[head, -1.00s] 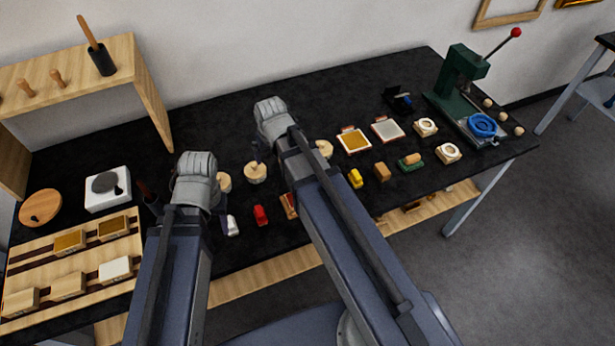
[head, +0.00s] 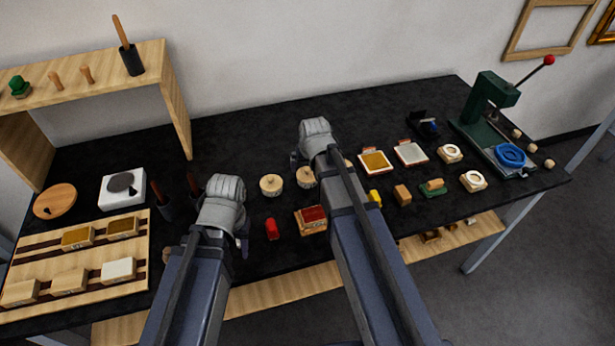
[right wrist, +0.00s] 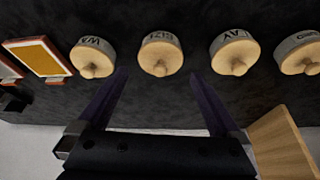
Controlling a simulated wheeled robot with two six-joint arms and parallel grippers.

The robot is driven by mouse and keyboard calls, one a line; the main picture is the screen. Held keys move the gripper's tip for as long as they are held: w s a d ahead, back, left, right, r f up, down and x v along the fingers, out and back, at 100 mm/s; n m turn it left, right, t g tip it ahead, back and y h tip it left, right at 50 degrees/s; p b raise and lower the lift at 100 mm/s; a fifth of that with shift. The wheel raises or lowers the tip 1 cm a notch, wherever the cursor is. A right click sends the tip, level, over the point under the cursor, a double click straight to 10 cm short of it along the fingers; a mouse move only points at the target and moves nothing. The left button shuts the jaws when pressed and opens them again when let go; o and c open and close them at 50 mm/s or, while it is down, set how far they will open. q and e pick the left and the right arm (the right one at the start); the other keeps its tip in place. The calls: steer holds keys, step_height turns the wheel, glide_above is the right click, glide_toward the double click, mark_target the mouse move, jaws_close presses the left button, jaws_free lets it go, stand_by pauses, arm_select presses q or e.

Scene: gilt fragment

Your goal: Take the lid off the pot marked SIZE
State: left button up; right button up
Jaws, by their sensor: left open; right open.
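The pot marked SIZE (right wrist: 160,56) is a grey pot with a round pale wooden lid and knob, the lid on. It stands upright ahead of my right gripper (right wrist: 157,84), about centred between its spread fingers. The fingers are open and empty, and no contact with the lid shows. In the head view, the SIZE pot (head: 306,180) is beside my right arm, with the right gripper (head: 296,158) just behind it, partly hidden by the arm. My left gripper (head: 243,245) is mostly hidden by its arm, over the front of the table.
Similar lidded pots flank it: one toward the yellow tray (right wrist: 92,58), one on the other side (right wrist: 235,55), with another further along (right wrist: 300,55). The table behind the pots is clear.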

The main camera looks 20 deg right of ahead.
mark_target(308, 173)
arm_select(q)
step_height(308, 173, down, 5)
steer(key=b, duration=0.4)
steer(key=shift+r, duration=0.1)
arm_select(e)
steer(key=x, duration=0.5)
steer(key=shift+s+a+f, duration=0.1)
steer(key=shift+s+f, duration=0.05)
arm_select(q)
steer(key=shift+r, duration=0.1)
arm_select(e)
steer(key=c, duration=1)
